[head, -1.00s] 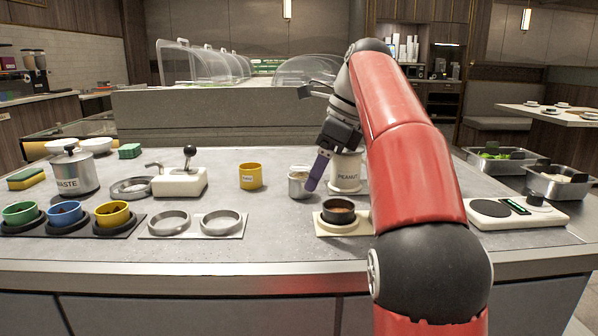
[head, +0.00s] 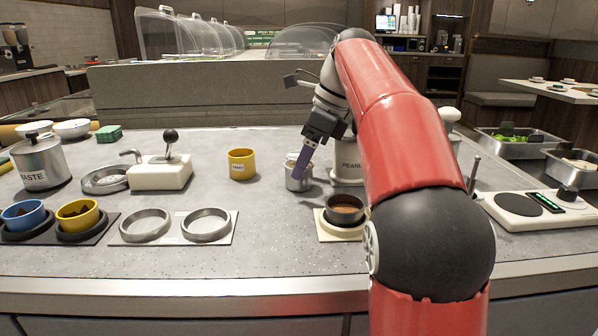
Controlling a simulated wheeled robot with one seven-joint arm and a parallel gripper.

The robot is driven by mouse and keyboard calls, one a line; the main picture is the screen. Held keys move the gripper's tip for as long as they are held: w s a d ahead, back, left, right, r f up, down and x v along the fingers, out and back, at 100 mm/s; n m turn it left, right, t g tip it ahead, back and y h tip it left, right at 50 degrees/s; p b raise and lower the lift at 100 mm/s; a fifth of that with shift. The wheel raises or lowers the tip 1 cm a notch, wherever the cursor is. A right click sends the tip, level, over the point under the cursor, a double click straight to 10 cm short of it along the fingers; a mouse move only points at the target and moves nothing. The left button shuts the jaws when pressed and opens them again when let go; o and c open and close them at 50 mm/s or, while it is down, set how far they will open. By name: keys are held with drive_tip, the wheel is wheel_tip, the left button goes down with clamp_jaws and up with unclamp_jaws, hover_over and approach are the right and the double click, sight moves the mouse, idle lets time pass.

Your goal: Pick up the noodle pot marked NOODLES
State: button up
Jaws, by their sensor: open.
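I cannot read the word NOODLES on anything in the head view. A yellow pot (head: 242,167) with a small white label, too small to read surely, stands upright at mid-counter. A small steel pot (head: 299,180) stands to its right. My gripper (head: 303,162) has purple fingers, pointing down at the steel pot's rim and partly covering it. The fingers are open, seen nearly edge-on; I cannot tell whether they touch the pot. A dark pot (head: 344,207) with brown contents sits on a cream base (head: 342,233) nearer the front.
A cream dispenser marked PEANUT (head: 349,172) stands behind the gripper, partly hidden by my arm. Left are a WASTE canister (head: 40,164), a lever press (head: 160,174), a two-ring holder (head: 177,239) and a blue cup (head: 24,214). A scale (head: 527,209) is right.

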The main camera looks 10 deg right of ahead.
drive_tip(key=shift+x, duration=1.9)
drive_tip(key=shift+a+r, duration=0.1)
drive_tip(key=c, duration=1.2)
drive_tip(key=shift+r, duration=0.1)
drive_tip(key=shift+r, duration=4.85)
